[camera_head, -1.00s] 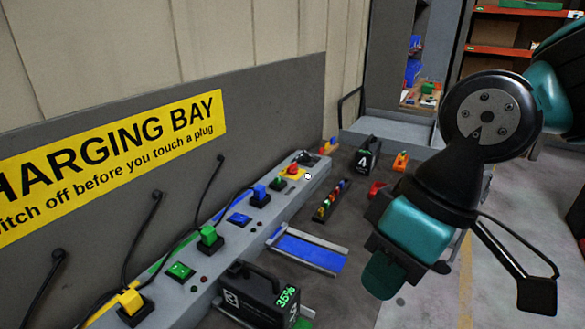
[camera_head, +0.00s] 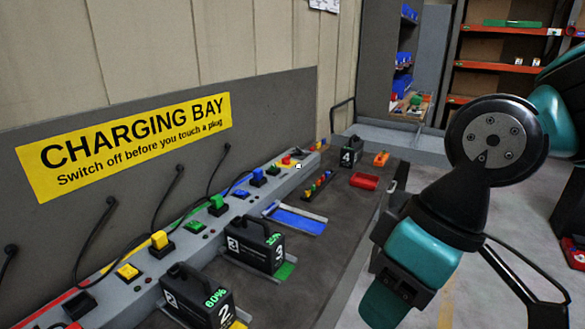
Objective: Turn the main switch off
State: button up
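A red knob on a yellow plate (camera_head: 287,161), which looks like the main switch, is on the top of the grey charging rail (camera_head: 190,240), near its far end. It is small here and I cannot read its setting. My arm is at the right, apart from the rail and well to the right of the knob. Part of my gripper (camera_head: 520,275) seems to show at the lower right as a black bracket, cut by the lower edge. Its fingertips are not clear, and nothing is seen held in it.
A yellow charging bay sign (camera_head: 125,145) is on the grey back panel. Cables run to coloured plugs along the rail, including a green plug (camera_head: 216,203). Battery packs (camera_head: 255,245) stand before it. A red tray (camera_head: 364,181) lies farther back. Open floor is at the right.

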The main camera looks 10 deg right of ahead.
aim_at(285, 161)
jog(key=k, duration=0.2)
jog(key=z, duration=1.15)
jog(key=i, duration=2.45)
jog(key=u, duration=2.35)
jog(key=i, duration=0.5)
jog(key=u, duration=0.05)
